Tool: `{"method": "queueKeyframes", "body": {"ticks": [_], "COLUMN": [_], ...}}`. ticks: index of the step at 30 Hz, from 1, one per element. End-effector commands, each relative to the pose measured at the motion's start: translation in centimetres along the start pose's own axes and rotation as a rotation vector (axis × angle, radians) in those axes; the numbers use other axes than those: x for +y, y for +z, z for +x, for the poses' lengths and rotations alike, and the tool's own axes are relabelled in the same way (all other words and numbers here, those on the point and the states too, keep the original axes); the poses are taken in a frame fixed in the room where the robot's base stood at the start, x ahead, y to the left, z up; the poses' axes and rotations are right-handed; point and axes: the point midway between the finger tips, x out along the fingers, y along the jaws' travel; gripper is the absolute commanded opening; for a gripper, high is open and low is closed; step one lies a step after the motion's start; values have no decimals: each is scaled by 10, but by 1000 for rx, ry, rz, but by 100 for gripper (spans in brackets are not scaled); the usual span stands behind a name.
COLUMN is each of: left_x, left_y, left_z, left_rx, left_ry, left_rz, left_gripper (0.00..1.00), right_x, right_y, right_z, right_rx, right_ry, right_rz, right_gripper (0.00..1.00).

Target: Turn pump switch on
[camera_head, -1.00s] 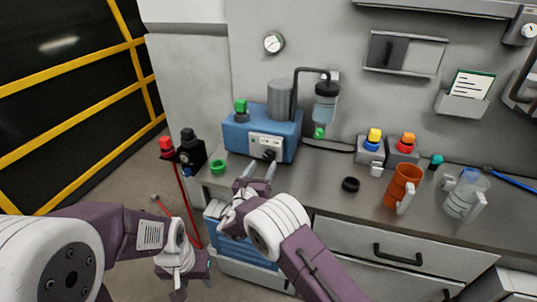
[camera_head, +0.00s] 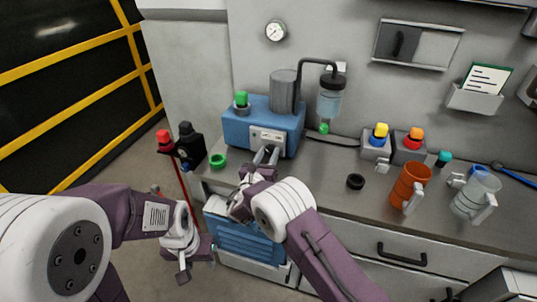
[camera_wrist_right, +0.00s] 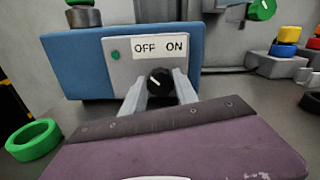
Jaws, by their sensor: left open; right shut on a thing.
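The blue pump unit (camera_head: 236,133) stands on the counter with a grey front plate. In the right wrist view the plate carries an OFF/ON label (camera_wrist_right: 160,46) and a black rotary switch (camera_wrist_right: 160,80). The white mark on the switch slants up and left, toward OFF. My right gripper (camera_head: 266,154) is at the switch, with one finger (camera_wrist_right: 160,88) on each side of it, shut on it. In the head view the fingers largely cover the switch. My left gripper (camera_head: 184,266) is open and empty, low in front of the counter.
A green ring (camera_head: 217,160) lies left of the pump. A black ring (camera_head: 355,181), an orange mug (camera_head: 409,184) and a clear jug (camera_head: 474,193) stand to the right. Yellow (camera_head: 379,132) and red (camera_head: 414,140) buttons sit behind. A red-capped post (camera_head: 164,142) stands left of the counter.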

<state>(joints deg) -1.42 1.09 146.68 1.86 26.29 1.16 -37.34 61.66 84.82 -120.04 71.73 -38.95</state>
Motion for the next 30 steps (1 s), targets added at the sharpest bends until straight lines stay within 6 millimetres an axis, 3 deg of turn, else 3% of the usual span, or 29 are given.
{"method": "queueKeyframes", "body": {"ticks": [11,30], "left_x": [-1,-3], "left_y": [4,16], "left_z": [39,152], "left_rx": [0,0], "left_ry": [0,0], "left_rz": [0,0], "left_gripper": [45,45], "right_x": [0,1], "right_y": [-9,-12], "right_z": [1,1], "right_rx": [2,1], "right_ry": [-2,-1], "right_rz": [216,826], "right_gripper": [0,0]}}
